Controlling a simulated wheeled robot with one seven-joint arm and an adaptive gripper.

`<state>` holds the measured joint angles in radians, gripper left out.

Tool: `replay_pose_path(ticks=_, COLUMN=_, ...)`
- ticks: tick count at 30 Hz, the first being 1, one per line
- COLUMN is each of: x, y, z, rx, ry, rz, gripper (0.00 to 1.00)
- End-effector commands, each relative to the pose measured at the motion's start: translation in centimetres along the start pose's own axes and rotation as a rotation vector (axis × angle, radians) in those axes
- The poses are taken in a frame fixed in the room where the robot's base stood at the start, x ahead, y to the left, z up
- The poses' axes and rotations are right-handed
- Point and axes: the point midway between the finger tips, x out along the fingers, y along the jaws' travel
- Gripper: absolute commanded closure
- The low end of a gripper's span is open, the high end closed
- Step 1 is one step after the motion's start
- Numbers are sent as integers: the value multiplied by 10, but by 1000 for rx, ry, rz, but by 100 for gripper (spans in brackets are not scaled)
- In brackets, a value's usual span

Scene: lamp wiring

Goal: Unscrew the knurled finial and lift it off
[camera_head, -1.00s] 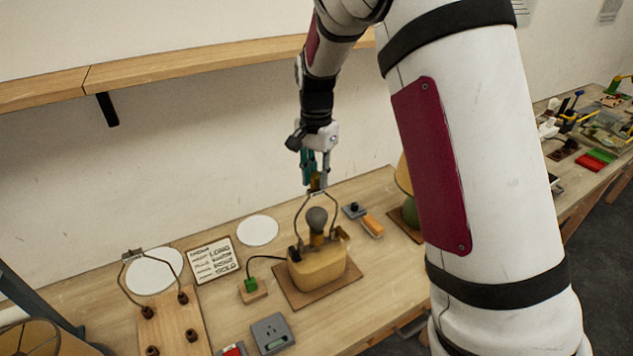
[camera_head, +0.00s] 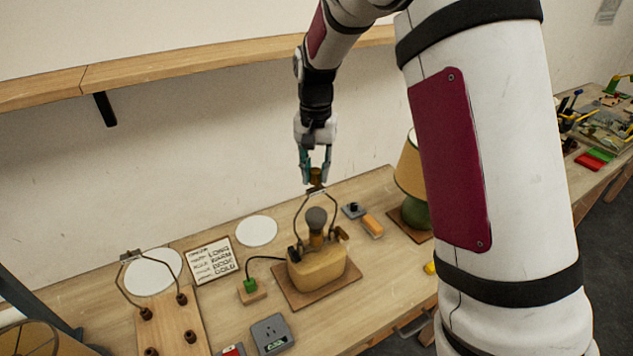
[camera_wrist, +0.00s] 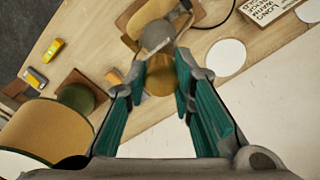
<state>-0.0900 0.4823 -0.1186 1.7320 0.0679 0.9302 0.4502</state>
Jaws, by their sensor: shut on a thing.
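The brass-coloured knurled finial (camera_head: 316,177) is between the fingertips of my gripper (camera_head: 315,172), right over the top of the lamp's wire harp (camera_head: 334,213). I cannot tell if a gap separates finial and harp top. In the wrist view the finial (camera_wrist: 160,80) shows between the teal finger pads of my gripper (camera_wrist: 161,72), which is shut on it. The lamp has a tan base (camera_head: 318,271) with a grey bulb (camera_head: 316,218) inside the harp, and stands upright on a brown board (camera_head: 350,277).
A second harp (camera_head: 124,276) stands on a wooden rack (camera_head: 172,325) at left. A lamp with a tan shade (camera_head: 409,165) stands at right. A white disc (camera_head: 257,231), a lettered card (camera_head: 212,261) and an outlet box (camera_head: 270,333) lie around. A shelf (camera_head: 200,66) runs along the wall.

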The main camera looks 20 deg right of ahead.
Motion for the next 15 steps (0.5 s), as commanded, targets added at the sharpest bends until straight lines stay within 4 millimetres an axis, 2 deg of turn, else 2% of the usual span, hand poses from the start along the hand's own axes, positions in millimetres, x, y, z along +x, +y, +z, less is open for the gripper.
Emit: replay_pose_path(ticks=15, x=-4, y=0, z=0, rx=0, ry=0, rz=0, gripper=100)
